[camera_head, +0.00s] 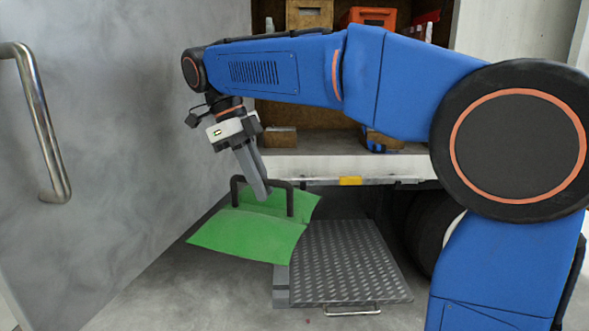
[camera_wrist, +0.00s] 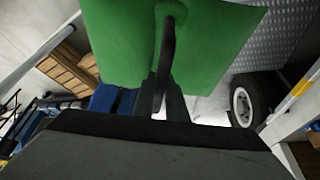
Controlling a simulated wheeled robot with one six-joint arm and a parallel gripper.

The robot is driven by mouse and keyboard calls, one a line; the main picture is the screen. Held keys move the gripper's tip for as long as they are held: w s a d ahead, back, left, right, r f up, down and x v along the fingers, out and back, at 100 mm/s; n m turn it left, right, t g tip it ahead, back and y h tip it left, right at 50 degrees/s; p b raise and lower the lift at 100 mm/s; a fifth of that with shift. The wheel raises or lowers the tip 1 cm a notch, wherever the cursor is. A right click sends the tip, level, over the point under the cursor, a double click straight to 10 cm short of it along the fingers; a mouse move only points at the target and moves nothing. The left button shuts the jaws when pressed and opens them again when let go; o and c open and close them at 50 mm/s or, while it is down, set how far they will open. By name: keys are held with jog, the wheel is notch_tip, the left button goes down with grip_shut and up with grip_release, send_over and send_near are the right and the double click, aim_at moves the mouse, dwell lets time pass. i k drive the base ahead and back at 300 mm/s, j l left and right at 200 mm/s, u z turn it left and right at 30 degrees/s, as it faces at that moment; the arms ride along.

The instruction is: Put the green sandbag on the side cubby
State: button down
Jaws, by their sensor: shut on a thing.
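The green sandbag (camera_head: 248,236) with its dark handle hangs from my gripper (camera_head: 266,195) in the head view. The gripper is shut on the handle. The bag is tilted and appears to be off the floor, left of and partly in front of the metal tread plate. In the wrist view the green sandbag (camera_wrist: 205,50) fills the top middle, and my gripper (camera_wrist: 168,85) is shut around its handle. The truck's cargo shelves (camera_head: 305,165) stand behind the arm. I cannot tell which part is the side cubby.
A grey tread plate (camera_head: 350,262) with a handle at its front edge lies low at the center. A grey door panel (camera_head: 110,150) with a metal handle (camera_head: 45,130) stands on the left. An orange crate (camera_head: 368,17) sits on the upper shelf. A wheel (camera_wrist: 248,100) shows at right in the wrist view.

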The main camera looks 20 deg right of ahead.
aim_at(326, 141)
jog(key=i+l, duration=0.15)
jog(key=l, duration=0.25)
jog(key=i+l+u, duration=0.15)
jog(key=l, duration=0.25)
jog(key=i+l, duration=0.2)
jog(key=l, duration=0.2)
jog(key=i+l+u, duration=0.15)
jog(key=l, duration=0.25)
jog(key=i+l, duration=0.1)
jog(key=l, duration=0.35)
jog(key=i+l+u, duration=0.1)
jog(key=l, duration=0.3)
jog(key=i+l, duration=0.15)
jog(key=l, duration=0.15)
jog(key=i+l+u, duration=0.2)
jog(key=l, duration=0.35)
jog(key=i+l, duration=0.45)
jog(key=j+u, duration=0.05)
